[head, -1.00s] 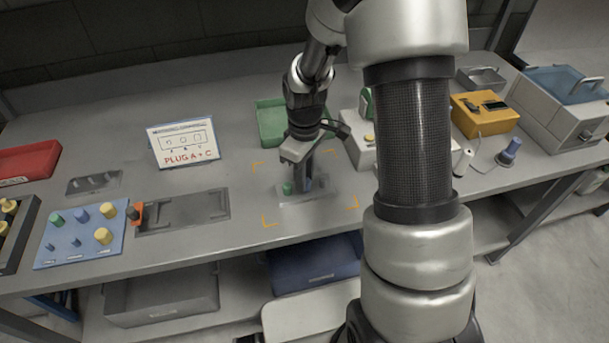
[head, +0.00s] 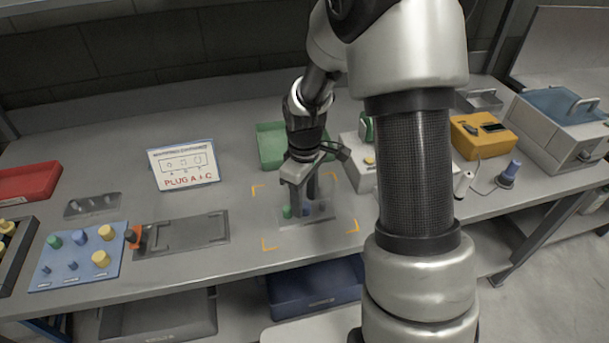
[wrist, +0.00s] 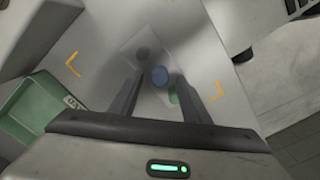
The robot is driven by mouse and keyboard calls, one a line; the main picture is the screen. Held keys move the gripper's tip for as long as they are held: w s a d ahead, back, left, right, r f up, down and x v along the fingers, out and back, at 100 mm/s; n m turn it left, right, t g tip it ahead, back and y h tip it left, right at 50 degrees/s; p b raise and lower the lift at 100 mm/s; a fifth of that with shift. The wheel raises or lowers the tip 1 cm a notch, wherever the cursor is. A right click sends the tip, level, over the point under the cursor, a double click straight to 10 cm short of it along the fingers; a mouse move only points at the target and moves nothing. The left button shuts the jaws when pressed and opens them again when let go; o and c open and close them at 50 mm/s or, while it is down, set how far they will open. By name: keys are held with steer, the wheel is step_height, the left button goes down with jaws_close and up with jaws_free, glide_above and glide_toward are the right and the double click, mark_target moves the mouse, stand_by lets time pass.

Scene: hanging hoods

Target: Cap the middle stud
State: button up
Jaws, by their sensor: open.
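A small grey plate (head: 318,221) lies inside orange corner marks, with a row of three positions. A green piece (head: 286,211) is at its left end, a blue piece (head: 307,209) in the middle and a dark stud (head: 322,207) at the right. My gripper (head: 300,203) is over the plate with its fingers apart. In the wrist view the blue piece (wrist: 159,76) shows between the open fingers, with the dark stud (wrist: 142,52) and the green piece (wrist: 173,96) on either side. I cannot tell whether the fingers touch the blue piece.
A blue board (head: 75,269) with several coloured pegs lies at the left, beside a dark recessed panel (head: 185,233). A sign (head: 183,166) reading "PLUG A + C" stands behind. A green tray (head: 270,146) and a white box (head: 352,152) are near my arm.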

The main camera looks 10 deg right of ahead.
step_height(320, 180, up, 17)
steer(key=p, duration=0.2)
steer(key=s+r+m+t+p, duration=0.5)
steer(key=s+r+m, duration=0.4)
steer(key=s+r, duration=0.7)
steer(key=shift+s+r+t+p, duration=0.35)
steer(key=shift+s+p, duration=0.2)
steer(key=shift+s, duration=0.7)
